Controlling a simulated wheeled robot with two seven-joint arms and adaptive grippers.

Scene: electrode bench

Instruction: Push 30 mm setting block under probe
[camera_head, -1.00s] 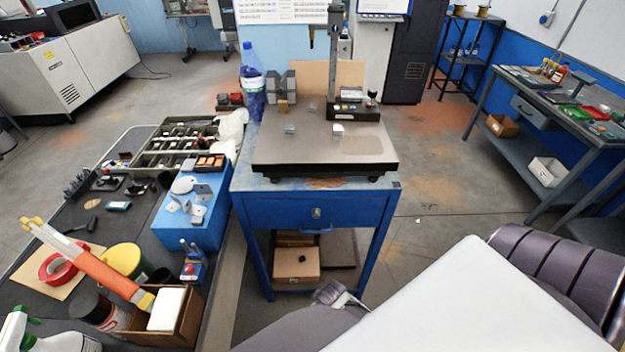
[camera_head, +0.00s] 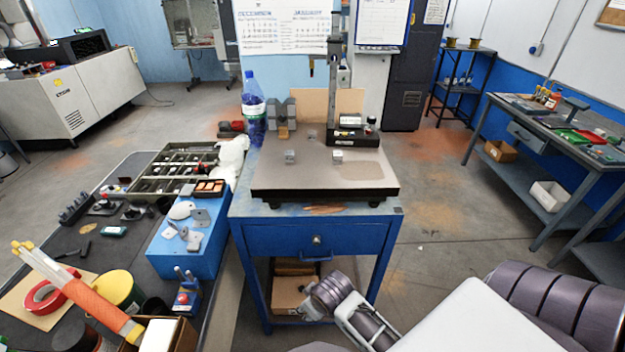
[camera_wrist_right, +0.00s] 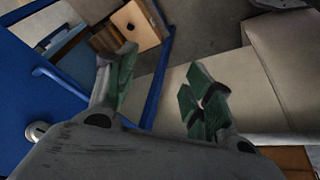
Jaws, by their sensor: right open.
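Two small grey metal blocks stand apart on the dark surface plate (camera_head: 268,178): a left block (camera_head: 290,156) and a right block (camera_head: 338,156). I cannot tell which is the 30 mm one. The upright stand (camera_head: 333,85) rises behind the right block from a dark base (camera_head: 350,137). The probe tip is too small to make out. My right gripper (camera_wrist_right: 160,68) is open and empty in the right wrist view, its green-padded fingers apart. In the head view its arm is low in front of the blue bench, well below the plate. My left gripper is out of view.
The blue bench (camera_head: 316,238) carries the plate. Grey V-shaped blocks (camera_head: 281,116) and a blue bottle (camera_head: 253,108) stand at its back left. A cluttered dark table with a blue box (camera_head: 190,235) is at left. A cardboard box (camera_wrist_right: 135,25) sits on the bench's lower shelf.

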